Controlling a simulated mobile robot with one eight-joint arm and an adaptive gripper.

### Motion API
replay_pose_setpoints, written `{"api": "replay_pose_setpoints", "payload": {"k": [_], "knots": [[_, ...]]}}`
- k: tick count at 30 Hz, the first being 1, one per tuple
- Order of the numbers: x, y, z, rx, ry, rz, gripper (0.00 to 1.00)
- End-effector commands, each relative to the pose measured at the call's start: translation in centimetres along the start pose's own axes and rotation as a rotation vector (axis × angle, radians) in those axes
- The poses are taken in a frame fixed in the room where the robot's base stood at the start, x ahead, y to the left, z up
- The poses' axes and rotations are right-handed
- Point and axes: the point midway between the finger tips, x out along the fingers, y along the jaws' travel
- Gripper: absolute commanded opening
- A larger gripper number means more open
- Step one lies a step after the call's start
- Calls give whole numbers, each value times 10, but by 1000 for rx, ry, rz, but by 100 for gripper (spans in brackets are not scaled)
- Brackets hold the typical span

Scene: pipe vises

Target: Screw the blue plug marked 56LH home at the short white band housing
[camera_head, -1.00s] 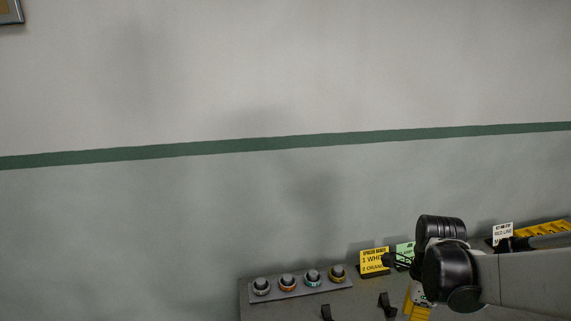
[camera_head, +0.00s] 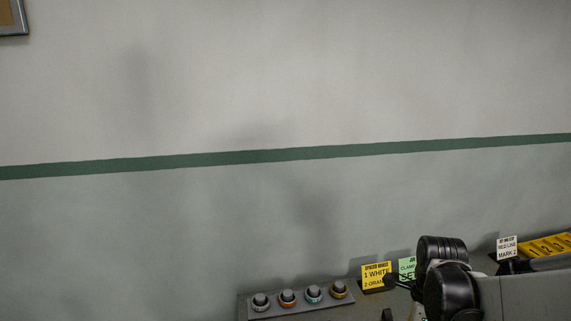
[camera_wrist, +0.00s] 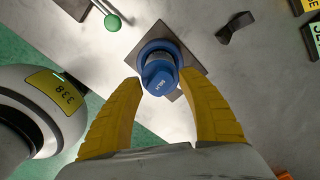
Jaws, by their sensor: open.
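A blue plug (camera_wrist: 158,78) shows in the wrist view, its marking turned upside down and reading like 56LH. It sits upright in or on a blue round collar on a dark square plate (camera_wrist: 186,53). My gripper (camera_wrist: 160,88) is open, its two yellow fingers on either side of and just short of the plug, apart from it. In the head view my arm's black wrist is at the lower right and the gripper's fingers are hidden. I cannot pick out the short white band housing.
A green ball-ended lever (camera_wrist: 112,22) and a black clip (camera_wrist: 235,27) are nearby. The head view shows a strip of several knobs (camera_head: 300,299), a yellow sign (camera_head: 376,275) and a white sign (camera_head: 507,247).

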Motion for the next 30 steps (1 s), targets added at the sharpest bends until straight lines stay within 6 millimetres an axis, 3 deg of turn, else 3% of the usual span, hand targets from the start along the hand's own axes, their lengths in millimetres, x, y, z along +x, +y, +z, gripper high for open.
{"api": "replay_pose_setpoints", "payload": {"k": [2, 7, 13, 16, 30], "knots": [[0, 0, 0, 0, 0, 0, 47], [0, 0, 0, 0, 0, 0, 0], [0, 0, 0, -9, 0, 0, 0], [0, 0, 0, -102, 0, 0, 0], [1, 0, 0, -987, 0, 0, 0]]}}
